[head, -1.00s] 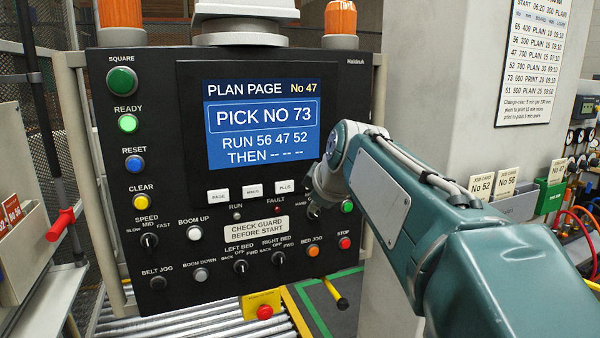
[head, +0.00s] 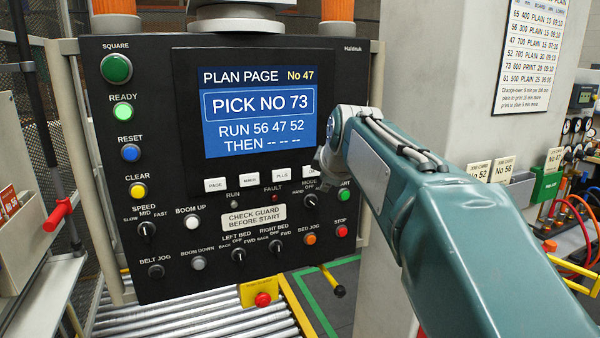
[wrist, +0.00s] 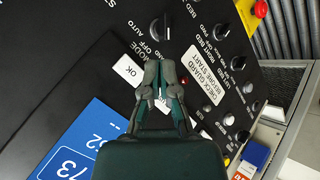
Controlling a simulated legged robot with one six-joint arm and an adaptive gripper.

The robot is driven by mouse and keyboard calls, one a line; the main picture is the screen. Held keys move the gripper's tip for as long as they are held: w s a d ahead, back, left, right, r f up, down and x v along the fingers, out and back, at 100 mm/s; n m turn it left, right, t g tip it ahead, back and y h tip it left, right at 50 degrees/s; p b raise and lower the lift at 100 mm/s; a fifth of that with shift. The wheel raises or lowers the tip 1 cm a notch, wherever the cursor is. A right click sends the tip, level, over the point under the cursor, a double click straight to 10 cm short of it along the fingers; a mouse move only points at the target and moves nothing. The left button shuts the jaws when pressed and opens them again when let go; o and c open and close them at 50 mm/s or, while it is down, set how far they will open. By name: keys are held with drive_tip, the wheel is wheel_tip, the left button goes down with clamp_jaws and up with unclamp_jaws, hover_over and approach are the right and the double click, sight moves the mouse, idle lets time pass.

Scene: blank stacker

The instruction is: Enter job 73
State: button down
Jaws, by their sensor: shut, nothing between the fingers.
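The panel screen (head: 259,112) reads PLAN PAGE No 47, PICK NO 73, RUN 56 47 52, THEN and dashes. Below it sit white keys PAGE (head: 216,184), MINUS (head: 246,179) and PLUS (head: 281,174). The OK key (wrist: 128,70) shows in the wrist view; in the head view it is partly hidden by my gripper (head: 324,162). In the wrist view my gripper (wrist: 161,64) is shut and empty, with its tips just beside the OK key, toward the MODE knob (wrist: 160,28). Whether the tips touch the panel I cannot tell.
The RUN lamp (head: 238,205) and red FAULT lamp (head: 277,198) lie under the keys. START (head: 343,195) and STOP (head: 341,231) buttons are close to my arm. A plan sheet (head: 532,55) hangs on the pillar, with job cards (head: 503,168) below right.

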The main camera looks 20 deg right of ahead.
sight(318, 175)
drive_tip(key=shift+w, duration=2.3)
drive_tip(key=shift+w, duration=0.1)
drive_tip(key=shift+w, duration=0.25)
drive_tip(key=shift+w+r, duration=0.1)
drive_tip(key=shift+w, duration=0.25)
idle(0.5)
drive_tip(key=shift+s, duration=0.75)
drive_tip(key=shift+s, duration=0.15)
drive_tip(key=s, duration=0.4)
drive_tip(key=shift+s, duration=0.4)
